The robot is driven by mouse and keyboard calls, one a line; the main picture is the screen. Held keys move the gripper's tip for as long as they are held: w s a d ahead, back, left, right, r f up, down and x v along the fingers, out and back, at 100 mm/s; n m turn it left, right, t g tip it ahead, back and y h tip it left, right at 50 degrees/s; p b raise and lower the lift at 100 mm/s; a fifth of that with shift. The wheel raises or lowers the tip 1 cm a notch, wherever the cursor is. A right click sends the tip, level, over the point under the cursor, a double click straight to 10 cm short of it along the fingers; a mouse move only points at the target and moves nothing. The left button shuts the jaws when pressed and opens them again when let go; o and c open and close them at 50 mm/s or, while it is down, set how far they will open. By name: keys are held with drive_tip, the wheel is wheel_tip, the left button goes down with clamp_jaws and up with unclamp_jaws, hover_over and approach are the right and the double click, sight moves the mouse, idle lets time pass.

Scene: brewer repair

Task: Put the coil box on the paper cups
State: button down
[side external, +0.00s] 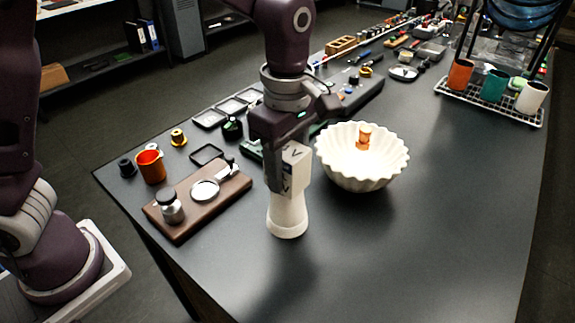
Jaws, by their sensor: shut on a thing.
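My gripper (279,160) points down over the near part of the dark table, its jaws shut on a small white coil box (296,167) with dark markings. The box is upright, its left side partly hidden by the finger. The white paper cups (287,217) stand on the table directly below the box as a narrow stack, widest at the bottom. In the picture the box's lower end meets the top of the stack. I cannot tell whether they touch or a small gap is left.
A white fluted bowl (358,176) with an orange-brown item stands close on the right. A wooden board (225,203) with a metal tamper and round parts lies left. An orange cup (151,166) is farther left. A rack of colored cups (490,103) stands back right. The front right table is clear.

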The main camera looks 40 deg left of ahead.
sight(287, 149)
drive_tip(key=c, duration=0.7)
unclamp_jaws()
drive_tip(key=shift+f, duration=0.1)
wheel_tip(287, 149, up, 12)
drive_tip(key=shift+r, duration=0.2)
drive_tip(key=s+a+r+m+t+h, duration=0.1)
drive_tip(key=s+a+r+m, duration=0.2)
drive_tip(key=s+a+m, duration=0.3)
drive_tip(key=s+a+f+m+t, duration=0.1)
drive_tip(key=s+a+f+m, duration=0.1)
drive_tip(key=s+m, duration=0.2)
drive_tip(key=s+a+f+m+t, duration=0.2)
drive_tip(key=s+a+m, duration=0.1)
drive_tip(key=s+m, duration=0.1)
drive_tip(key=s+a+f+m+t+y, duration=0.1)
drive_tip(key=s+a+f+m, duration=0.1)
drive_tip(key=s+m, duration=0.2)
drive_tip(key=shift+s+a+t, duration=0.2)
drive_tip(key=shift+s+t, duration=0.1)
drive_tip(key=shift+s, duration=0.35)
